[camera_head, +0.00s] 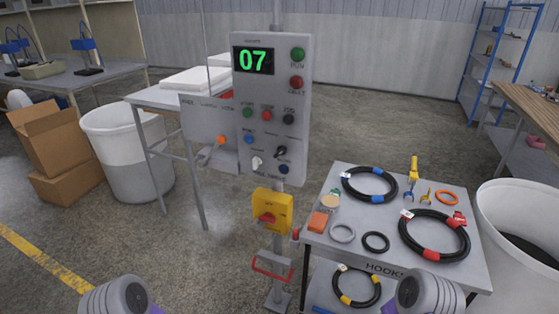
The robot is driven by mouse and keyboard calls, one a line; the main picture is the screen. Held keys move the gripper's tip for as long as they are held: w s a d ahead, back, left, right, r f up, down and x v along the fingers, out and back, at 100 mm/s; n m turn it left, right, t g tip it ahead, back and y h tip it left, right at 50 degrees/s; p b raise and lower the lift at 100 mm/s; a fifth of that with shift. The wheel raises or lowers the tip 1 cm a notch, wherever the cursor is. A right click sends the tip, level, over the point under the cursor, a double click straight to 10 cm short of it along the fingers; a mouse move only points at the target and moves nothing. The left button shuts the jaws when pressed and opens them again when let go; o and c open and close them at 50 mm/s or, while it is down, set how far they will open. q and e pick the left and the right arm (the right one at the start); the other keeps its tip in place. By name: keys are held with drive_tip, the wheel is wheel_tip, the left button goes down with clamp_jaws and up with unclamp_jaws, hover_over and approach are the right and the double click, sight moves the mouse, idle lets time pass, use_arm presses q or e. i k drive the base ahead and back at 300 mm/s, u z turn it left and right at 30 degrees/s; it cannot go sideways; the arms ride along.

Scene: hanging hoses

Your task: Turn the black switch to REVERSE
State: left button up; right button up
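A grey control panel (270,105) stands on a post in the middle of the view. The black switch (281,152) is a small knob at its lower right, tilted, with labels too small to read, so its setting cannot be told. A pale switch (257,163) sits to its lower left. A green display (252,61) reads 07. Neither gripper is in view. Only grey rounded parts of my own arms show at the bottom left and bottom right edges, well below and apart from the panel.
A yellow box with a red knob (272,212) is lower on the post. A small table (400,265) with coiled hoses stands to the right, beside a white bin (520,230). Another bin (125,150) and cardboard boxes (55,150) stand left. Floor at the lower left is clear.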

sight(282, 150)
drive_tip(key=k, duration=1.15)
drive_tip(key=u, duration=0.75)
drive_tip(key=i, duration=2.1)
drive_tip(key=z, duration=0.95)
